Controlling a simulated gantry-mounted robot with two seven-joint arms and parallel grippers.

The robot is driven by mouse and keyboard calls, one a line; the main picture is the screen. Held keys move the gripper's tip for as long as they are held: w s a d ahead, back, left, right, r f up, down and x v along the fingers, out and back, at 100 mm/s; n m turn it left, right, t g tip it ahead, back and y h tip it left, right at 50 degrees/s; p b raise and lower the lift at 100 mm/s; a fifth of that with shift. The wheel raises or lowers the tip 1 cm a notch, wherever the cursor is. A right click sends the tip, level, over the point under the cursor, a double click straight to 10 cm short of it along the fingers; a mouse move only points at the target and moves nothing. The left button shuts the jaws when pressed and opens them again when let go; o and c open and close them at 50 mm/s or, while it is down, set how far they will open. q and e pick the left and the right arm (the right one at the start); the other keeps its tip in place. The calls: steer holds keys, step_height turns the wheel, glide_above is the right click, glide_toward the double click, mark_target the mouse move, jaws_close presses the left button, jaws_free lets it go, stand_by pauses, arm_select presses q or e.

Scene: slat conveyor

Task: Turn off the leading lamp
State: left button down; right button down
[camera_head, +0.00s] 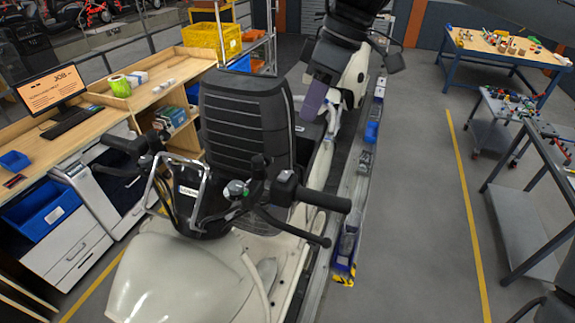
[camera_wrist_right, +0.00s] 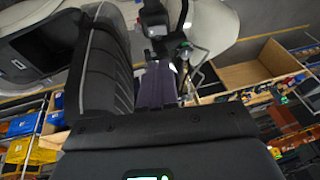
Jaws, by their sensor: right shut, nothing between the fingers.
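A pale vehicle (camera_head: 185,265) with a black ribbed seat (camera_head: 245,120) stands at the centre of the head view. Its handlebar has a black right-hand grip (camera_head: 325,198) with a switch housing (camera_head: 286,184) beside it. A small round knob with green (camera_head: 236,187) sits near the bar's middle. No lamp shows clearly; the vehicle's front face is hidden. My right gripper (camera_head: 311,108) is beyond the handlebar, beside the seat, its purple fingers shut and empty. In the right wrist view the fingers (camera_wrist_right: 156,75) point toward the switch housing (camera_wrist_right: 153,20), apart from it. My left gripper is out of view.
The slat conveyor rail (camera_head: 350,180) runs along the vehicle's right side. A wooden workbench with a monitor (camera_head: 52,88) stands left, with a yellow crate (camera_head: 212,40) behind. Open floor with a yellow line (camera_head: 463,180) lies right, before metal carts (camera_head: 525,215).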

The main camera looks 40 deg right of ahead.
mark_target(283, 179)
steer(key=shift+a+r, duration=0.2)
steer(key=shift+r, duration=0.3)
steer(key=shift+f, duration=0.1)
steer(key=p+x, duration=0.1)
steer(key=x, duration=0.3)
steer(key=p+x, duration=0.1)
steer(key=x, duration=0.3)
steer(key=s+p+x, duration=0.1)
steer(key=x, duration=0.3)
steer(key=shift+a+f+p, duration=0.1)
steer(key=shift+f+p, duration=0.2)
steer(key=shift+a+f, duration=0.15)
steer(key=shift+f, duration=0.4)
